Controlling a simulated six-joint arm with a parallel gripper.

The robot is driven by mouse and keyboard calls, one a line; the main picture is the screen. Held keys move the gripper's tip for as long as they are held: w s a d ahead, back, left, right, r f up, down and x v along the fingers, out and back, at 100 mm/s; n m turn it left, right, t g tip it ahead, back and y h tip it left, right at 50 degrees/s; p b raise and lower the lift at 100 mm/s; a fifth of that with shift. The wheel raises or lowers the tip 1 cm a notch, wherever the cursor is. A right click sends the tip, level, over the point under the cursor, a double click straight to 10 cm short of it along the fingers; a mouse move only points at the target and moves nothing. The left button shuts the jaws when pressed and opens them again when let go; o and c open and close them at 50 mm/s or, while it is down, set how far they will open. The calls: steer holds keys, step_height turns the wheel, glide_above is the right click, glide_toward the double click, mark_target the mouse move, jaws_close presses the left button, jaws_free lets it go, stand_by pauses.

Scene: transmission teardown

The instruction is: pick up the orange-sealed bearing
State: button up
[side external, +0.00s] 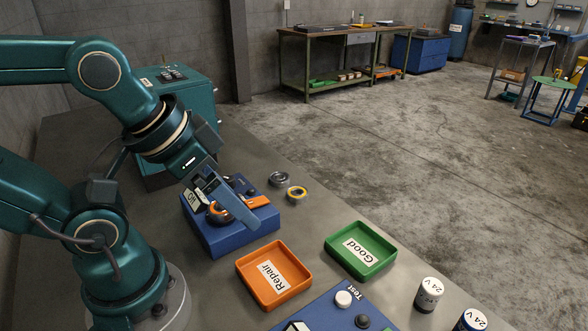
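My gripper (240,210) reaches down over a blue box-shaped unit (226,241) left of the picture's centre. A dark ring with orange on it (218,216) shows at the top of that unit, partly hidden behind a finger; it may be the orange-sealed bearing. Whether the fingers touch it or have closed on it is unclear. On the bench to the right lie two loose rings: one with a yellow-orange face (297,195) and a dark grey one (279,180). Both are apart from the gripper.
An orange tray marked Repair (244,275) and a green tray marked Good (335,240) stand empty in front. A blue Test panel (330,318) and two 24 V cylinders (429,295) (471,321) are at the near edge. The bench behind the loose rings is clear.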

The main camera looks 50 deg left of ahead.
stand_by(0.3)
steer(key=n+g, duration=0.3)
steer(key=g, duration=0.2)
glide_above(216, 215)
steer(key=w+a, duration=0.1)
steer(key=w, duration=0.1)
step_height(216, 215, down, 4)
steer(key=shift+w+r, duration=0.15)
steer(key=shift+r, duration=0.05)
steer(key=shift+s+a+f+n+g, duration=0.3)
steer(key=shift+a+f+n, duration=0.1)
steer(key=shift+f+n, duration=0.1)
steer(key=shift+w+f, duration=0.1)
steer(key=shift+f, duration=2.2)
jaws_close()
